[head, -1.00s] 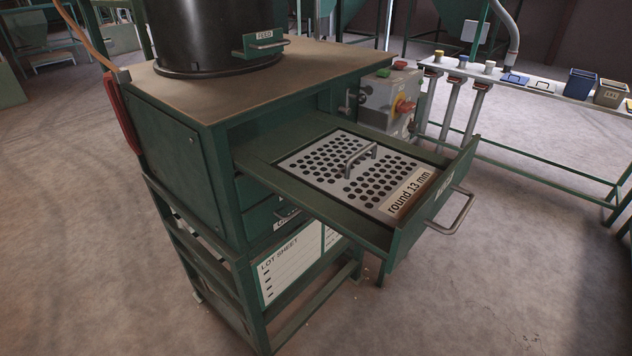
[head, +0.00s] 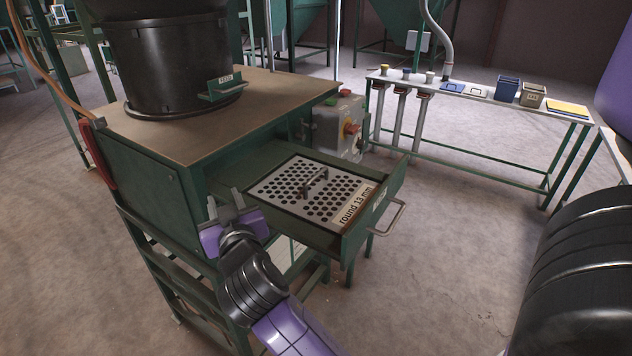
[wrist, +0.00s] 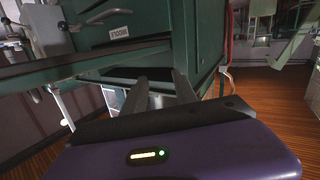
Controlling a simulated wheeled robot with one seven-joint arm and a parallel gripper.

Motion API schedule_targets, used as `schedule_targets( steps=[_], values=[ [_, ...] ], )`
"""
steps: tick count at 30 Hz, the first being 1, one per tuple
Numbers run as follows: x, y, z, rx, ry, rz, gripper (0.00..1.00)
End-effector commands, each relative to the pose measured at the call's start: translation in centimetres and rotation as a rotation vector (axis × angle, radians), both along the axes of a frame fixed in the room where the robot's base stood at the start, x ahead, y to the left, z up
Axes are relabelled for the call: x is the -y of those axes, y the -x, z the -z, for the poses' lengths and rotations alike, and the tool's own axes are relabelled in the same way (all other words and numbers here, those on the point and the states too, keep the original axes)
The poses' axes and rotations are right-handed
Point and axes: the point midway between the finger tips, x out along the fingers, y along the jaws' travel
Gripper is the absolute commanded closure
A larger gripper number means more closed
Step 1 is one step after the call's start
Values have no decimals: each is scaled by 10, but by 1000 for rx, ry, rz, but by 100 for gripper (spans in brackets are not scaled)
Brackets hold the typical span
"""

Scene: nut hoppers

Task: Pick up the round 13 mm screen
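The round 13 mm screen (head: 296,193) is a grey perforated plate with a raised bar handle and a "round 13 mm" label. It lies flat in the pulled-out green drawer (head: 335,241) in the head view. My gripper (head: 225,202) is at the drawer's left side, near the cabinet's front corner, apart from the screen. It is empty, with its fingers spread. The wrist view shows the two separated fingers (wrist: 160,88) pointing toward the green cabinet. The screen is not visible there.
A black feed drum (head: 172,60) stands on the cabinet top (head: 240,112). A control box (head: 340,125) sits behind the drawer. A bench (head: 480,93) with small bins is at the back right. The floor right of the drawer is clear.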

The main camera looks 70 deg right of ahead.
Motion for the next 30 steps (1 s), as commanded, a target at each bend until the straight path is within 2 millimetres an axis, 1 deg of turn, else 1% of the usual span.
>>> schedule_targets(
  steps=[1, 3, 6, 8, 9, 12, 15, 18, 20, 23, 30],
  values=[
    [21, 0, -21, 14, -17, 84, 66],
    [47, 12, -31, 23, -67, 228, 66],
    [75, 35, -49, 63, -135, 431, 66],
    [86, 50, -56, 94, -174, 543, 66],
    [90, 61, -55, 110, -202, 611, 66],
    [91, 87, -43, 142, -268, 752, 66],
    [88, 108, -33, 170, -318, 863, 66],
    [84, 121, -27, 197, -352, 940, 66],
    [84, 127, -24, 208, -363, 969, 66],
    [89, 131, -21, 217, -370, 988, 66],
    [111, 136, -13, 216, -371, 987, 66]
  ],
)
